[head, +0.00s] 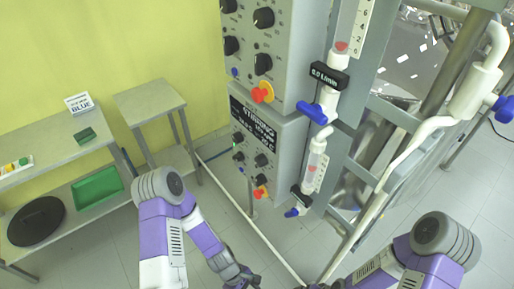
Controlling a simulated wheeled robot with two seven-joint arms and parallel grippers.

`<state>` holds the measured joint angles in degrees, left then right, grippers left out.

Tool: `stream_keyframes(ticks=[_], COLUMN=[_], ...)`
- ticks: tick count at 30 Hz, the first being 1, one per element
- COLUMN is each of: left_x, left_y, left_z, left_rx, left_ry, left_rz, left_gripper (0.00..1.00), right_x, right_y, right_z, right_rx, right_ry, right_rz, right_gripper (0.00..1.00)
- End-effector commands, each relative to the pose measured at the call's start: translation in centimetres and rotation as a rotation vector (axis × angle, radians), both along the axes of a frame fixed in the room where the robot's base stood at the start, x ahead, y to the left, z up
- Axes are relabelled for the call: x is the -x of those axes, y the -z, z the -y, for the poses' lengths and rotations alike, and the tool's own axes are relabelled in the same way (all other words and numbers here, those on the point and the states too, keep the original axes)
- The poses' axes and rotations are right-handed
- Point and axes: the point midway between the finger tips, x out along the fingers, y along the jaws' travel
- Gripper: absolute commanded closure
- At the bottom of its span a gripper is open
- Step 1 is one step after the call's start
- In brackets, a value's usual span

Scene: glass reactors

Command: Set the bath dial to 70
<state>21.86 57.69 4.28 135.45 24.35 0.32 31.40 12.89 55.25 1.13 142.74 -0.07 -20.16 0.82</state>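Two stacked grey control boxes hang in the upper middle of the head view. The lower box (284,150) has a black label (252,128) with white lettering too small and slanted to read surely. Under it are several black dials, among them an upper right dial (261,159) and a lower right dial (261,180). I cannot tell which is the bath dial, nor its setting. My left gripper (241,277) is low at the bottom edge, below and apart from the boxes; its fingers are unclear. My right arm comes in at the lower right; its gripper is not clearly in view.
The upper box (290,40) carries larger black dials and a red knob on yellow (263,92). Flowmeters with blue valves (312,112) and metal frame posts stand close on the right. A bench (50,150) with a green tray (97,188) stands left. Floor between is clear.

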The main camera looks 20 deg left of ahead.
Motion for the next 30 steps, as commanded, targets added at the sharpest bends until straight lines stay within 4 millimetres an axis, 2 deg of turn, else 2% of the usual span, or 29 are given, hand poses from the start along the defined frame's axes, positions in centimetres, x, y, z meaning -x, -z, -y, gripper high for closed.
stream_keyframes(ticks=[1, 5, 8, 11, 14, 15, 18, 21, 22, 26, 30], left_x=[-0.2, -2.0, -5.2, -9.6, -14.6, -16.5, -20.4, -22.9, -23.4, -24.8, -26.0], left_y=[-3.3, -8.6, -13.2, -18.1, -22.6, -24.2, -27.6, -29.7, -30.2, -31.2, -31.3], left_z=[0.4, 2.3, 3.1, 2.8, 0.9, -0.3, -3.7, -6.9, -7.7, -9.7, -9.3], left_rx=[0.020, 0.108, 0.217, 0.374, 0.580, 0.671, 0.899, 1.090, -1.135, -1.167, -1.170], left_ry=[-0.204, -0.741, -1.123, -1.454, -1.700, -1.769, -1.854, -1.857, 1.849, 1.683, 1.646], left_rz=[-0.140, -0.543, -0.870, -1.217, -1.572, -1.707, -2.004, -2.224, 2.271, 2.225, 2.218], left_gripper=[0.32, 0.32, 0.32, 0.32, 0.32, 0.32, 0.32, 0.32, 0.32, 0.32, 0.32], right_x=[0.0, 0.0, 0.0, 0.0, 0.0, 0.0, 0.0, 0.0, 0.0, 0.0, 0.0], right_y=[-3.2, -7.2, -10.2, -13.3, -16.1, -17.1, -19.1, -20.4, -20.7, -21.3, -21.4], right_z=[0.0, 0.0, 0.0, 0.0, 0.0, 0.0, 0.0, 0.0, 0.0, 0.0, 0.0], right_rx=[0.000, 0.000, 0.000, 0.000, 0.000, 0.000, 0.000, 0.000, 0.000, 0.000, 0.000], right_ry=[0.000, 0.000, 0.000, 0.000, 0.000, 0.000, 0.000, 0.000, 0.000, 0.000, 0.000], right_rz=[0.000, 0.000, 0.000, 0.001, 0.001, 0.001, 0.001, 0.001, 0.000, 0.000, 0.000], right_gripper=[0.00, 0.00, 0.00, 0.00, 0.00, 0.00, 0.00, 0.00, 0.00, 0.00, 0.00])
